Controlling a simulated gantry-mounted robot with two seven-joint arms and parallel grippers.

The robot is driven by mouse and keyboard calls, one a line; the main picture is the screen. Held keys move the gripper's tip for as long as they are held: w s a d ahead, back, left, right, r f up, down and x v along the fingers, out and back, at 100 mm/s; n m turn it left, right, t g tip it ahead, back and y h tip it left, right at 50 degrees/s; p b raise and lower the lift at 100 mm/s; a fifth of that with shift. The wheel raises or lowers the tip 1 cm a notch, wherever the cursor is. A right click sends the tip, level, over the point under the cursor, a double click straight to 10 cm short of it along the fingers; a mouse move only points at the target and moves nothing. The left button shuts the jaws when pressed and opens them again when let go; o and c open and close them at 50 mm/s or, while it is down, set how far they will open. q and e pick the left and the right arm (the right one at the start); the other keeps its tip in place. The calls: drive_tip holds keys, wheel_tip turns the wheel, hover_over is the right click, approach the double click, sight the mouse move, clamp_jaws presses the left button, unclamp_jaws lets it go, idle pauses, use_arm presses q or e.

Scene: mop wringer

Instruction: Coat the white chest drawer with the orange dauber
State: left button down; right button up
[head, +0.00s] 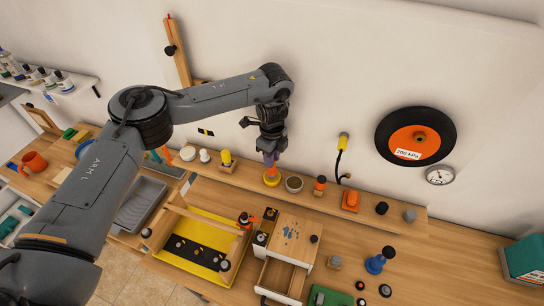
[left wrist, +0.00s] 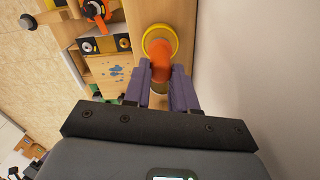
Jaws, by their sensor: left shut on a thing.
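My left gripper (head: 270,155) is shut on the orange dauber (left wrist: 159,62), which also shows between the fingers in the head view (head: 270,163). It holds the dauber at a round yellow-rimmed pot (head: 271,180) on the back ledge; the pot shows in the left wrist view too (left wrist: 174,36). I cannot tell whether the dauber's tip is inside the pot. The white chest (head: 291,242) stands on the bench in front of the ledge, with blue spots on its pale top. Its drawer (head: 279,276) seems pulled out toward the front. My right gripper is out of view.
A yellow tray (head: 213,226) with a dark strip lies left of the chest. A dark bowl (head: 294,184) and an orange-topped bottle (head: 320,185) stand right of the pot. A blue stamp-like tool (head: 376,263) stands on the bench at right. The wall is close behind the ledge.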

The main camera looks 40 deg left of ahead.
use_arm(q)
drive_tip(key=shift+f, duration=0.3)
idle(0.5)
idle(0.9)
drive_tip(key=shift+f, duration=0.3)
idle(0.4)
drive_tip(key=shift+r+p, duration=0.15)
drive_tip(key=shift+p, duration=0.2)
wheel_tip(320, 180, up, 2)
drive_tip(key=shift+r+p, duration=0.15)
drive_tip(key=shift+p, duration=0.9)
drive_tip(key=shift+r, duration=1.75)
